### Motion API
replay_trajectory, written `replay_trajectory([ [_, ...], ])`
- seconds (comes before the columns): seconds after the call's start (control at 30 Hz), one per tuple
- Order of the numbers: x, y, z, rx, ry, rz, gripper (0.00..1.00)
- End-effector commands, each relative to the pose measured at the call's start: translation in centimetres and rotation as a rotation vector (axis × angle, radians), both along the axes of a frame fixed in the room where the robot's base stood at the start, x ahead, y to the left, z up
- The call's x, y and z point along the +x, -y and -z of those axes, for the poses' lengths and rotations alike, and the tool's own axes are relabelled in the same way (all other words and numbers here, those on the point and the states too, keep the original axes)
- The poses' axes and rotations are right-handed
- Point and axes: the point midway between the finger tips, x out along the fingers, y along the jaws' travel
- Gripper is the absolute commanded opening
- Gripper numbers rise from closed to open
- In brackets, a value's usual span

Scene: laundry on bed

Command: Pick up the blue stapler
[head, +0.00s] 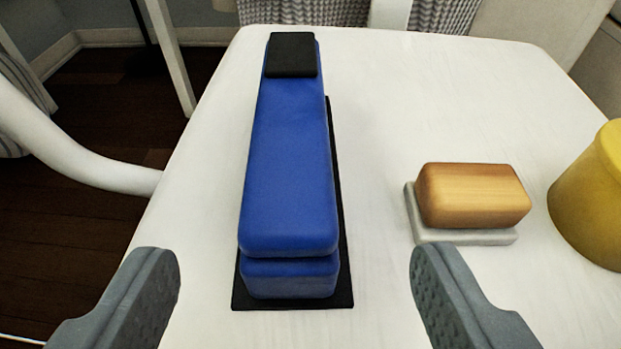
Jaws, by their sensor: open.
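The blue stapler (289,165) lies on the white table, its length running away from me. It has a black base plate under it and a black block on its far end. My gripper (295,268) is open and empty, with one grey finger to the left and one to the right of the stapler's near end. Neither finger appears to touch the stapler. The near end shows between the two fingers, with white table visible on both sides of it.
A wooden block on a pale grey base (472,196) sits right of the stapler. A yellow rounded object (592,195) is at the right edge. The white table (420,100) is clear behind them. A white curved chair arm (70,150) stands at the left.

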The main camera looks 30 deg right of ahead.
Motion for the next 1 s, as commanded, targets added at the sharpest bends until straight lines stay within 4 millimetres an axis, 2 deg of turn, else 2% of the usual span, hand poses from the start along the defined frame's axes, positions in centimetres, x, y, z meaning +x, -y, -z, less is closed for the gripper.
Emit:
replay_trajectory([
  [0.1, 1.8, 1.2, 1.1, 0.001, -0.001, 0.002, 0.65],
  [0.23, 3.4, 2.0, 1.6, 0.001, 0.003, 0.001, 0.65],
  [0.47, 4.4, 2.5, 2.3, 0.003, -0.001, 0.0, 0.65],
  [0.8, 7.6, 4.4, 4.3, 0.002, -0.002, 0.001, 0.65],
  [1.0, 7.9, 4.5, 4.3, 0.002, -0.002, -0.001, 0.65],
])
